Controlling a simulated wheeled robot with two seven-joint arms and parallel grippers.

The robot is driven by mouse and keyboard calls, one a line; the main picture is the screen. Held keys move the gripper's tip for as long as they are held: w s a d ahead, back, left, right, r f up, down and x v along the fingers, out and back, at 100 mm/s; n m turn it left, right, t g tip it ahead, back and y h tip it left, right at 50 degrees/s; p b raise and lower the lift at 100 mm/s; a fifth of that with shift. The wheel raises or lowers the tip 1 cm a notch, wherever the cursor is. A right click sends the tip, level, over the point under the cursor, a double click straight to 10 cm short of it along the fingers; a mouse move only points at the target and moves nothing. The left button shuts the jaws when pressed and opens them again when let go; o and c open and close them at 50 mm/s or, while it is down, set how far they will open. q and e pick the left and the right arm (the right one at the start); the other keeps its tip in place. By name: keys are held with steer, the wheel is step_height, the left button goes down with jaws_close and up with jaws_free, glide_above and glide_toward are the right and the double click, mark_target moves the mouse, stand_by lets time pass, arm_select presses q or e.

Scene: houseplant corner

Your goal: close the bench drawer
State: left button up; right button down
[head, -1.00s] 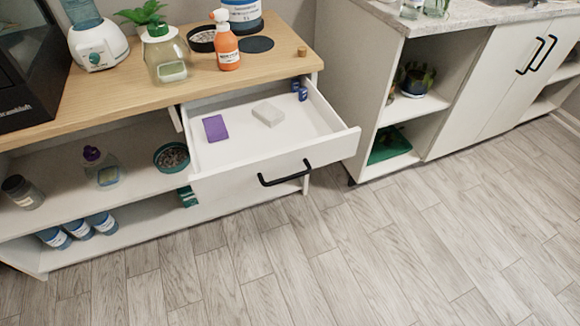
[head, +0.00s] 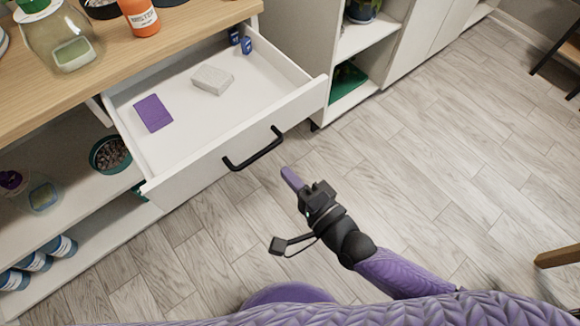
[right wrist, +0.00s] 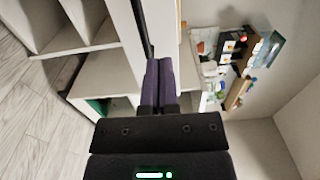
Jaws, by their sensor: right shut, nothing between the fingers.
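The bench drawer (head: 205,172) is pulled open in the head view, with a white front and a black bar handle (head: 254,149). Inside lie a purple block (head: 153,113), a pale grey block (head: 212,79) and small blue items (head: 246,45) at the back corner. My right gripper (head: 290,178) is shut and empty, just in front of the drawer and below the handle in the picture, apart from it. In the right wrist view its purple fingers (right wrist: 160,85) are together, with a white panel and dark bar beyond them. My left gripper is not in view.
The wooden bench top (head: 110,85) holds a glass jar (head: 60,40) and an orange bottle (head: 139,15). A bowl of pebbles (head: 110,154) and blue cans (head: 35,262) stand on the shelves below. A white cabinet (head: 420,40) stands to the right. The floor in front is clear.

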mark_target(251, 134)
steer(key=b+x, duration=0.2)
steer(key=x, duration=0.7)
steer(key=shift+w+a+f+b, duration=0.15)
steer(key=shift+w+b, duration=0.05)
steer(key=shift+b, duration=0.15)
steer(key=shift+w+a, duration=0.15)
steer(key=shift+w, duration=0.1)
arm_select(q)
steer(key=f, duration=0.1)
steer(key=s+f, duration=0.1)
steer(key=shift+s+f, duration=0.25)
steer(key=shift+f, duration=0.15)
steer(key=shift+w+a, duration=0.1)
